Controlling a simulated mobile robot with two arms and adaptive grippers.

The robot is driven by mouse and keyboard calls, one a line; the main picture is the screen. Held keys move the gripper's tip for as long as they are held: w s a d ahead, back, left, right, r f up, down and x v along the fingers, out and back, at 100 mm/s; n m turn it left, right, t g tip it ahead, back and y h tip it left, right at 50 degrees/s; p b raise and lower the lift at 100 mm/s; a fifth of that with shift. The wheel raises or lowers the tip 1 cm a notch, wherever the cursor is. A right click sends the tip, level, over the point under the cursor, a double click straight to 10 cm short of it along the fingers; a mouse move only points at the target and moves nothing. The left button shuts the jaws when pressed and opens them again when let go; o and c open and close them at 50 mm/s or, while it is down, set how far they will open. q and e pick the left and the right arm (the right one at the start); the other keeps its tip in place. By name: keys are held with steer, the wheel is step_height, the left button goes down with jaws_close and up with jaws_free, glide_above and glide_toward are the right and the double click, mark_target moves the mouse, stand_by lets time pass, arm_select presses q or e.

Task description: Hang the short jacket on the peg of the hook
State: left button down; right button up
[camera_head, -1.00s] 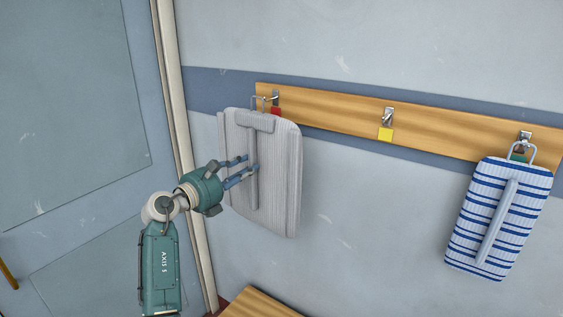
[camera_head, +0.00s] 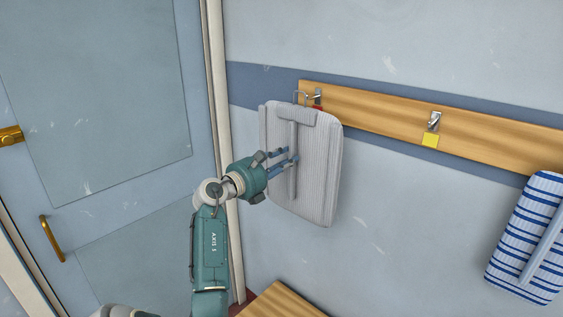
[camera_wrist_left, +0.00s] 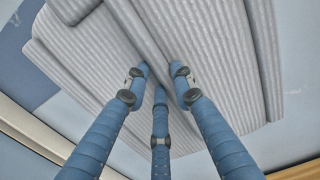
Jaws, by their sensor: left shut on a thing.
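The short jacket (camera_head: 320,170) is a light grey ribbed, flat piece with a raised strip down its front and a wire loop (camera_head: 297,97) at its top. It hangs tilted in front of the wall, at the left end of the rail. My left gripper (camera_head: 292,157) is shut on the raised strip, which also shows between the fingers in the wrist view (camera_wrist_left: 160,55). The metal hook (camera_head: 318,95) with a red tag is just right of the loop; the jacket hides most of the tag. I cannot tell whether the loop is around its peg. My right gripper is not in view.
The wooden rail (camera_head: 385,110) runs right along the wall. Its middle hook (camera_head: 434,120) has a yellow tag (camera_head: 430,140) and is bare. A blue-striped piece (camera_head: 530,235) hangs at the right. A door (camera_head: 110,120) is at the left and a wooden bench (camera_head: 283,303) below.

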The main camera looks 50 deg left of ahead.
mark_target(296, 154)
arm_select(q)
steer(key=shift+w+a+f+b, duration=0.15)
steer(key=shift+w+b, duration=0.1)
steer(key=shift+w, duration=1.05)
steer(key=shift+w+a+r+b, duration=0.1)
steer(key=shift+w+b, duration=0.15)
steer(key=shift+w, duration=1)
steer(key=shift+w+a+f+b, duration=0.1)
steer(key=shift+w+f+b, duration=0.55)
steer(key=shift+f+b, duration=0.2)
